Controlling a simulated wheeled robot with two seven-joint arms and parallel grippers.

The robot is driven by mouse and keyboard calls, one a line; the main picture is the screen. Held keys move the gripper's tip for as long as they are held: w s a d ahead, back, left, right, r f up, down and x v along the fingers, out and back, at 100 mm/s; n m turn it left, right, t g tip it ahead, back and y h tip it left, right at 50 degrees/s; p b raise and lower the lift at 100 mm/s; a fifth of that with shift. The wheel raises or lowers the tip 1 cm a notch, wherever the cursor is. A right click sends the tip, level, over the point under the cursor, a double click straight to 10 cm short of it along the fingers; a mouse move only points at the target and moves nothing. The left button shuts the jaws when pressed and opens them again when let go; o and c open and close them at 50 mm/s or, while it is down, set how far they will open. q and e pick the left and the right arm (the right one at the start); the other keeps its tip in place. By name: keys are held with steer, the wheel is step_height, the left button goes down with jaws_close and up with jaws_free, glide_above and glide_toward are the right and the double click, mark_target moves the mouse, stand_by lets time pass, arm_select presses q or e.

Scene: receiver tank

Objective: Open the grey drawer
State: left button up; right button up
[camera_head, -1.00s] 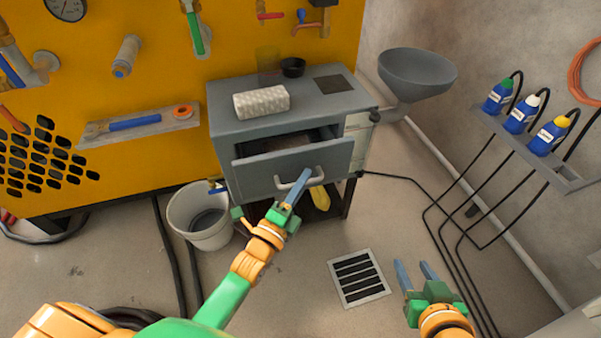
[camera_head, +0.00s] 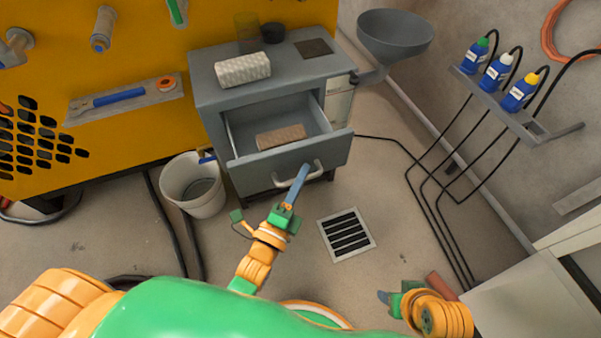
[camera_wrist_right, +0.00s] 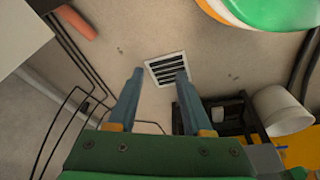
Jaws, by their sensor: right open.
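The grey drawer (camera_head: 258,173) stands pulled well out of the grey cabinet (camera_head: 205,92), and a brown block (camera_head: 280,137) lies inside it. My left gripper (camera_head: 300,176) is at the pale handle (camera_head: 317,172) on the drawer front. Its fingers look closed on the handle, one finger hiding the other. My right gripper (camera_head: 386,297) is low on the right, away from the drawer, partly hidden by its own wrist. In the right wrist view its fingers (camera_wrist_right: 159,73) are apart with nothing between them.
A white bucket (camera_head: 193,190) stands left of the cabinet. A floor grate (camera_head: 346,234) lies in front. A woven-patterned box (camera_head: 242,69) and a dark cup (camera_head: 273,33) are on the cabinet top. A grey funnel (camera_head: 395,35) and a bottle shelf (camera_head: 500,105) are to the right.

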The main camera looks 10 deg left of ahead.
arm_select(q)
steer(key=shift+o, duration=0.6)
arm_select(e)
steer(key=shift+r, duration=0.1)
arm_select(q)
steer(key=p+v, duration=0.1)
steer(key=v, duration=0.6)
arm_select(e)
steer(key=x, duration=0.3)
steer(key=shift+s, duration=0.25)
arm_select(q)
steer(key=shift+f, duration=0.1)
